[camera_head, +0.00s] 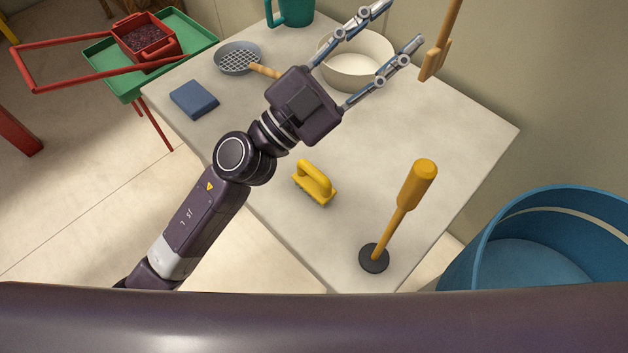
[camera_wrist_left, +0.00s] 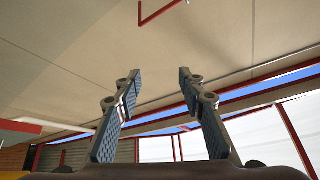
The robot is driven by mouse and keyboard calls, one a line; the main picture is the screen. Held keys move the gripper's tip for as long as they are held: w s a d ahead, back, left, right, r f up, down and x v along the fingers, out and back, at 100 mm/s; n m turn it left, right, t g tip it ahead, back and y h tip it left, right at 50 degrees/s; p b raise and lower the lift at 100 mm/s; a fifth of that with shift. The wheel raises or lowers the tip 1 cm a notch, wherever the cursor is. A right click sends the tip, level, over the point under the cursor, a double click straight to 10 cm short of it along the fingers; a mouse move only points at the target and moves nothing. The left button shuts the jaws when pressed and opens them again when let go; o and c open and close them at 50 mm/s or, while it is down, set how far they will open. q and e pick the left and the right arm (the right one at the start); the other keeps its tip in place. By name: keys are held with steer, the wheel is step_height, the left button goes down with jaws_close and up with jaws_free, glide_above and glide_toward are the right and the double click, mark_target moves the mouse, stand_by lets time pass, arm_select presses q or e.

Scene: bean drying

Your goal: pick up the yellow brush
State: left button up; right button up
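The yellow brush (camera_head: 315,182) lies on the pale table with its arched handle up and its bristles down. My left gripper (camera_head: 402,24) is raised above the table's far side, well beyond the brush. Its two fingers are spread and empty. The left wrist view also shows the open left gripper (camera_wrist_left: 160,76) with nothing between the fingers, facing a wall and window frames. The brush is not in that view. My right gripper is not in view.
The table (camera_head: 465,125) also bears a yellow-handled tamper (camera_head: 415,185), a white bowl (camera_head: 355,72), a sieve (camera_head: 238,57), a blue block (camera_head: 194,99) and a green mug (camera_head: 290,10). A blue tub (camera_head: 540,240) stands right. A wooden tool (camera_head: 436,60) is near the wall.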

arm_select(q)
steer(key=s+d+f+m+g, duration=0.4)
steer(key=s+d+m+g, duration=0.4)
steer(key=g, duration=0.3)
steer(key=y, duration=1.9)
glide_above(312, 170)
steer(key=shift+t, duration=0.3)
steer(key=s+a+x, duration=0.1)
steer(key=x, duration=0.7)
steer(key=s+a+x, duration=0.1)
steer(key=x, duration=0.6)
steer(key=s+a+f+x, duration=0.1)
steer(key=s+a+x, duration=0.1)
steer(key=x, duration=0.6)
steer(key=shift+f, duration=0.45)
steer(key=shift+w+a+f, duration=0.1)
steer(key=shift+w+f, duration=0.1)
steer(key=shift+f, duration=0.6)
steer(key=p+x, duration=0.3)
steer(key=x, duration=0.2)
steer(key=shift+s+f, duration=0.1)
steer(key=shift+f, duration=0.45)
steer(key=shift+c, duration=0.7)
